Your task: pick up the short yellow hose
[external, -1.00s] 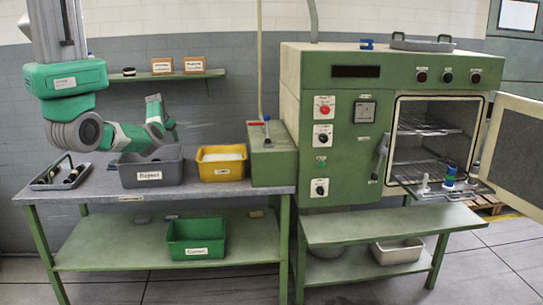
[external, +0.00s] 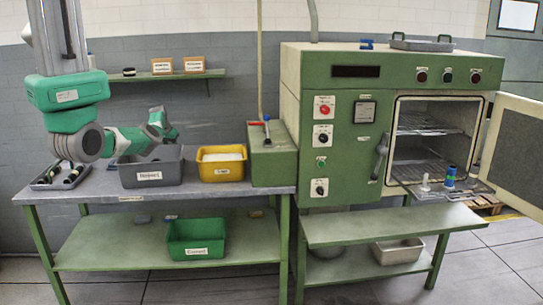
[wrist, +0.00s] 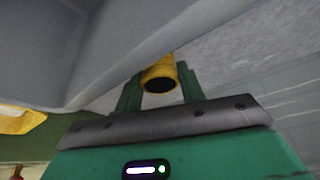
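The short yellow hose (wrist: 160,79) shows in the wrist view as a short yellow tube with its dark open end facing the camera. It sits between the two green fingers of my gripper (wrist: 161,87). The fingers appear to meet the hose on both sides, with no clear gap, so my gripper looks shut on it. In the external view my arm reaches down behind the grey bin (external: 150,176). The fingers and the hose are hidden there.
The grey bin's wall is close to my gripper in the wrist view. A yellow bin (external: 222,174) stands right of it on the table. A small tray (external: 58,177) lies at the left end. A shelf (external: 205,74) hangs on the wall behind.

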